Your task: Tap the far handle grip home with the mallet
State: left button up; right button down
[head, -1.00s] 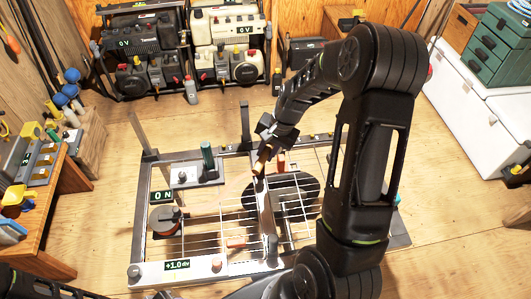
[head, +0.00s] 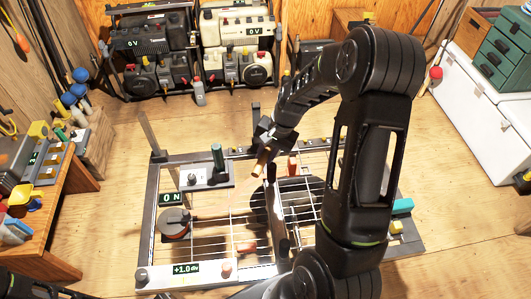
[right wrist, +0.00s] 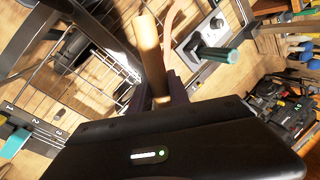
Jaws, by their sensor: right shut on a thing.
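My right gripper (head: 266,143) is shut on a pale wooden cylinder, apparently the mallet's handle (head: 262,165). It also shows between the fingers in the right wrist view (right wrist: 152,60). I cannot make out the mallet's head. The gripper is above the far middle of a metal frame with wire racks. An orange-brown grip (head: 293,165), possibly the far handle grip, is just right of the held cylinder. I cannot tell how far it is seated. Similar grips (head: 245,246) lie nearer in the frame. My left gripper is out of view; only a dark arm part shows at bottom left.
The metal frame (head: 152,215) lies on the wooden floor. A green upright handle (head: 217,155) on a plate and a round dark knob (head: 174,222) are at its left. Power units (head: 150,45) stand at the back, a workbench (head: 60,200) at left, a white chest (head: 480,100) at right.

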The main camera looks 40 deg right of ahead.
jog(key=shift+f+b, duration=0.7)
jog(key=shift+f, duration=0.5)
notch_tip(320, 180, down, 5)
jog(key=b, duration=0.4)
notch_tip(320, 180, up, 5)
jog(key=p, duration=0.3)
jog(key=shift+f, duration=0.2)
jog(key=shift+f, duration=0.1)
